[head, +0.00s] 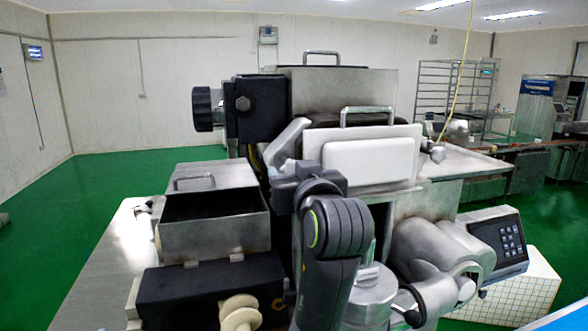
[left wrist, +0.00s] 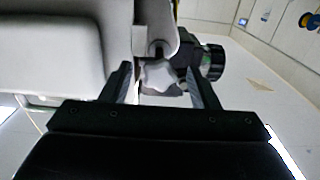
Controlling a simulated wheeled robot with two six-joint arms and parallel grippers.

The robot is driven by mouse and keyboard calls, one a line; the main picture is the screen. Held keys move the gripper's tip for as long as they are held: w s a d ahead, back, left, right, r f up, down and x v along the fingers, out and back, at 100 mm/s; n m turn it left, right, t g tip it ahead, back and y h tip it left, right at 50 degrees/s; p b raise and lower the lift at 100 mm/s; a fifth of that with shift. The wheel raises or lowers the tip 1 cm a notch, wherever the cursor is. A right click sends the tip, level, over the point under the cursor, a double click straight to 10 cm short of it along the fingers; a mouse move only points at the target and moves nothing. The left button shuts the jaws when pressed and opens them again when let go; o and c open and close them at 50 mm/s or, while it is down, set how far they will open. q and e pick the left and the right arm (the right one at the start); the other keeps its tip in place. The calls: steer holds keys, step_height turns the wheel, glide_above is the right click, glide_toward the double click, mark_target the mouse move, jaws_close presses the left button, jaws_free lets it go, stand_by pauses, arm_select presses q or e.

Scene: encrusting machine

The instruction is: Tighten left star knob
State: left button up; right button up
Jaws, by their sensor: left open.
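The left star knob (left wrist: 160,75) is a pale grey lobed knob in the left wrist view, under a grey bracket. My left gripper (left wrist: 158,70) is open, with one finger on each side of the knob. Small gaps seem to show between the fingers and the knob, though contact is hard to judge. In the head view my left arm rises in front of the encrusting machine (head: 345,90), and its wrist hides the knob and the fingertips. A small grey knob (head: 438,153) shows at the right side of the white panel. My right gripper is not in view.
A black round knob (head: 207,108) sticks out left of the machine; it also shows in the left wrist view (left wrist: 212,62). An open metal hopper (head: 215,235) stands at left, a white panel (head: 370,160) at centre, and a keypad box (head: 500,240) at right.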

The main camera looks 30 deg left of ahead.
arm_select(q)
steer(key=c, duration=1)
steer(key=shift+n, duration=0.5)
steer(key=o, duration=1)
steer(key=shift+d, duration=0.1)
